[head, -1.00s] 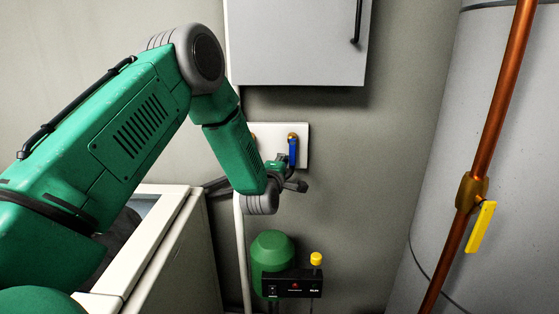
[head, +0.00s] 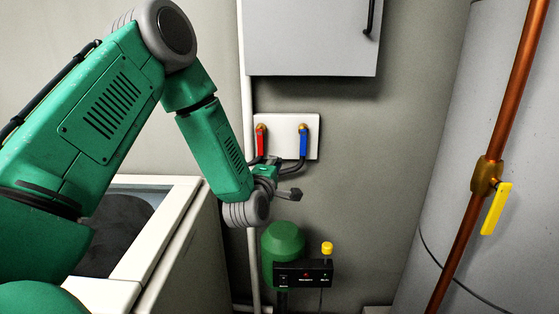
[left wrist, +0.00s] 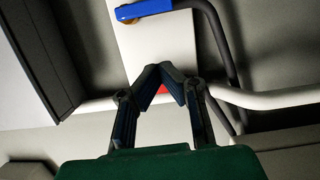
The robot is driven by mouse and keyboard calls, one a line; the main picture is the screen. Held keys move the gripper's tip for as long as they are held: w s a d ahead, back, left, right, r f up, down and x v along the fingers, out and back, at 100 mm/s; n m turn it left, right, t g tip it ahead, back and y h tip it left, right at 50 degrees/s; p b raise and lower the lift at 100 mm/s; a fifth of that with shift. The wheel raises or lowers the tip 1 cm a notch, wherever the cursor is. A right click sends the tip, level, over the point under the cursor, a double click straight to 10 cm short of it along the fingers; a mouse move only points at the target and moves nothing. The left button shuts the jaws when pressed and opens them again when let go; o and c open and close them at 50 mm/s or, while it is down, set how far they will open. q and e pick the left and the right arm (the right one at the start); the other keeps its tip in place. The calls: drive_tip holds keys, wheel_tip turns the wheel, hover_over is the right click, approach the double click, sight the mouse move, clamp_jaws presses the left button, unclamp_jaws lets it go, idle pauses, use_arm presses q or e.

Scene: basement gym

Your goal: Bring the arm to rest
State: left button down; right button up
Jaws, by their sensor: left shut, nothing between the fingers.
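My left arm reaches in from the left of the head view. Its gripper (head: 290,194) is in front of the wall, just below the white valve plate, and looks small and partly edge-on there. In the left wrist view the two dark fingers (left wrist: 159,77) meet at their tips, shut and empty. A red valve handle (head: 261,141) and a blue valve handle (head: 303,141) hang on the plate (head: 282,126). The blue handle also shows in the left wrist view (left wrist: 143,9), clear of the fingers. A bit of red shows behind the fingers. My right gripper is out of view.
An open white top-loading machine (head: 185,218) stands below my arm. A grey wall cabinet (head: 310,35) is above the plate. A green tank (head: 283,240) and a black control box (head: 303,273) are below. A copper pipe with a yellow lever (head: 496,209) runs at right.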

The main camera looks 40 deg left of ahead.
use_arm(q)
drive_tip(key=s+d+f+m+g+h, duration=0.2)
drive_tip(key=s+d+f+m, duration=0.25)
drive_tip(key=f, duration=0.35)
drive_tip(key=s+d+f+m+g+h+b, duration=0.1)
drive_tip(key=s+d+f+m+g+h, duration=0.15)
drive_tip(key=s+d+f+m, duration=0.35)
drive_tip(key=s+d+f+m+g+h, duration=0.2)
drive_tip(key=s+d+f+m+g, duration=0.15)
drive_tip(key=f, duration=0.55)
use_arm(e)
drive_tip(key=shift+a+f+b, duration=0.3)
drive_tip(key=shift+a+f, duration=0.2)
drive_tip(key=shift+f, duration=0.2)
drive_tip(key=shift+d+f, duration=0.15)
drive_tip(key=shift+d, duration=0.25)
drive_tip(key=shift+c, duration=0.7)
use_arm(q)
drive_tip(key=s+d+f+m+g, duration=0.3)
drive_tip(key=s+f+m+g, duration=0.1)
drive_tip(key=s, duration=0.7)
drive_tip(key=s+d+f+m+g, duration=0.3)
drive_tip(key=s+f+m, duration=0.3)
drive_tip(key=s, duration=0.5)
drive_tip(key=shift+s+f+g+h, duration=0.15)
drive_tip(key=shift+s+g+h, duration=0.15)
drive_tip(key=shift+g+h, duration=0.15)
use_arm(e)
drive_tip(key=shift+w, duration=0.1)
